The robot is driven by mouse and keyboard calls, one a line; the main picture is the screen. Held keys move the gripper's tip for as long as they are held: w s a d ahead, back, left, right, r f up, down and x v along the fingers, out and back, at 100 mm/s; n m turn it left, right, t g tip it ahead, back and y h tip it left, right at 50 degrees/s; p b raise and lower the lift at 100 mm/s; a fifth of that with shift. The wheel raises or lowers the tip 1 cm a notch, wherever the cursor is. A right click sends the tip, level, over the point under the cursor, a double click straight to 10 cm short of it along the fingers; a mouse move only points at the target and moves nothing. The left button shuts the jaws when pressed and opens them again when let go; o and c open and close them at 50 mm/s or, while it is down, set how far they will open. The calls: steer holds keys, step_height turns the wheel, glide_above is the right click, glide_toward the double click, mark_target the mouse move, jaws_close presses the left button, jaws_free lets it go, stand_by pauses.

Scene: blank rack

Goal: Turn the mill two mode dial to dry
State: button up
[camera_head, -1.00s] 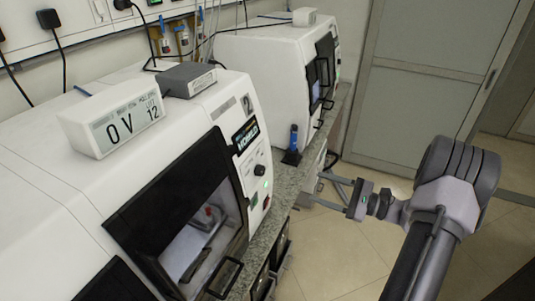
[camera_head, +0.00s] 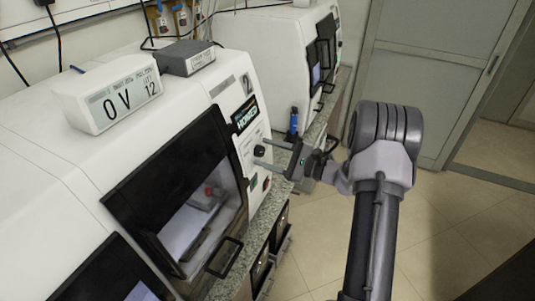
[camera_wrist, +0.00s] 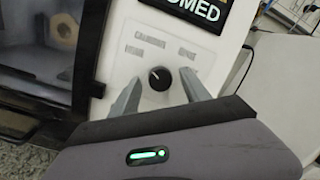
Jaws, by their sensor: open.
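The mode dial is a small round black knob (camera_wrist: 159,79) on the white front panel of the mill marked 2 (camera_head: 228,88). In the wrist view a pale mark on the knob seems to point up and to the left. Small labels sit around it, too blurred to read. My gripper (camera_wrist: 160,84) is open, with one finger on each side of the dial. I cannot tell whether the fingers touch it. In the head view my gripper (camera_head: 259,151) reaches the panel from the right, with the dial (camera_head: 260,152) between its fingertips.
The mill's dark window (camera_head: 180,195) with a handle is left of the panel. A white box (camera_head: 110,97) and a grey box (camera_head: 186,58) lie on top. A blue bottle (camera_head: 294,120) stands behind my gripper, before another white machine (camera_head: 270,50). Floor at right is clear.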

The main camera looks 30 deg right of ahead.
steer(key=shift+c, duration=0.4)
jaws_close()
steer(key=m+p, duration=0.2)
steer(key=m, duration=0.1)
steer(key=m+h+p, duration=0.1)
steer(key=m+p, duration=0.1)
steer(key=m, duration=0.1)
steer(key=shift+a+r+m+t, duration=0.1)
steer(key=shift+r+m+t, duration=0.1)
steer(key=shift+m+t, duration=0.1)
steer(key=m+p, duration=0.2)
steer(key=m, duration=0.1)
steer(key=m+h+p, duration=0.1)
steer(key=m+p, duration=0.2)
steer(key=m, duration=0.1)
steer(key=shift+s+r+h, duration=0.1)
steer(key=shift+h, duration=0.2)
steer(key=m+p, duration=0.4)
steer(key=m, duration=0.2)
steer(key=shift+r+h+p, duration=0.1)
steer(key=shift+h+p, duration=0.2)
steer(key=m+g+p, duration=0.1)
steer(key=m+p, duration=0.2)
steer(key=m, duration=0.2)
steer(key=shift+m, duration=0.4)
